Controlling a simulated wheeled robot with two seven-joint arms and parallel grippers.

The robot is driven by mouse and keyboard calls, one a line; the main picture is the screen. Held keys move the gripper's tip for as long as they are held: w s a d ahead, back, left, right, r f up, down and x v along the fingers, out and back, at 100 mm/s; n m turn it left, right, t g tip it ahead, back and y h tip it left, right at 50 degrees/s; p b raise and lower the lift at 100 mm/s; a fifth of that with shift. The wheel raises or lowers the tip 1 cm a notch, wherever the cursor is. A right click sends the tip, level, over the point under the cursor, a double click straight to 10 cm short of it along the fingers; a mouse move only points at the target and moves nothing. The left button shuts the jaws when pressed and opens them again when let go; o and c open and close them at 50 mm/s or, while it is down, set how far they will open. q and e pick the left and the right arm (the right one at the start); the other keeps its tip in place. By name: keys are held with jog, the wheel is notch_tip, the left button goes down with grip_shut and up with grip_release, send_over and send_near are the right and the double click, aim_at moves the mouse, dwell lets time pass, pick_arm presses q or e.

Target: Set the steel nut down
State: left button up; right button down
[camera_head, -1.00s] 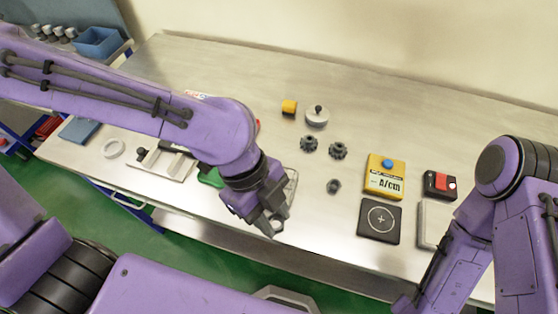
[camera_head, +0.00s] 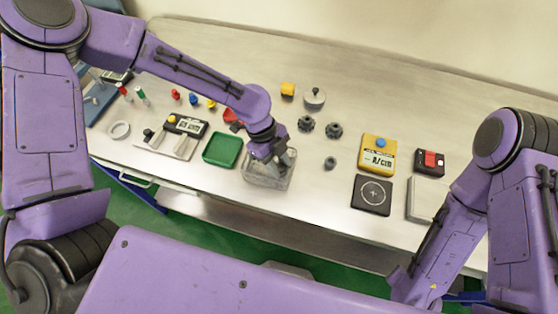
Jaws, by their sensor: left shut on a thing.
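My left gripper (camera_head: 280,168) points down over a grey, open tray (camera_head: 265,183) near the front edge of the table. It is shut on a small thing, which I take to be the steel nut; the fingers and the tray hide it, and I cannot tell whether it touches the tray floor. My right arm stands at the right, and its gripper is out of the picture.
A green tray (camera_head: 222,149) stands just left of the grey one. Dark gear-like parts (camera_head: 306,124) and a small dark part (camera_head: 330,163) lie to the right. Farther right are a yellow meter (camera_head: 378,154) and a black pad (camera_head: 371,195).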

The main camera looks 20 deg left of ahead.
pick_arm(q)
jog(key=shift+w+f, duration=0.15)
jog(key=shift+w, duration=0.15)
jog(key=shift+s+f, duration=0.1)
jog(key=shift+f, duration=0.05)
jog(key=o, duration=0.8)
jog(key=shift+a+r, duration=0.1)
jog(key=shift+r, duration=0.35)
jog(key=b+v, duration=0.1)
jog(key=v, duration=1)
jog(key=shift+r, duration=0.25)
jog(key=shift+a, duration=0.15)
